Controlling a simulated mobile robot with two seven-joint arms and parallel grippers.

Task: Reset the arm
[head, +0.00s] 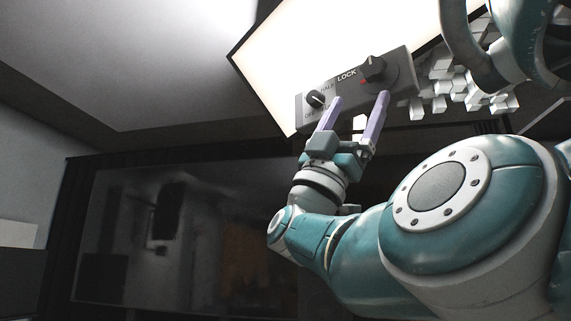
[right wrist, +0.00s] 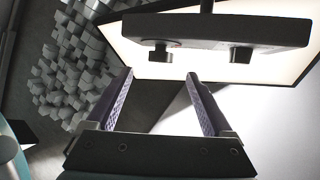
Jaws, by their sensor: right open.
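My right gripper (head: 359,108) is open and empty, its two pale purple fingers apart just below a grey control panel (head: 397,84) in the head view. The panel carries two dark knobs, one (head: 316,98) at its left end and one (head: 374,68) near the word LOCK. In the right wrist view the open fingers (right wrist: 162,80) point toward the panel (right wrist: 220,32), with a gap between them and the knobs. Nothing is between the fingers. My left gripper does not show.
A bright white panel (head: 290,45) stands behind the control panel. A cluster of white blocks (head: 450,85) is at its right, and shows at the left in the right wrist view (right wrist: 75,60). A dark glossy surface (head: 120,230) fills the lower left.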

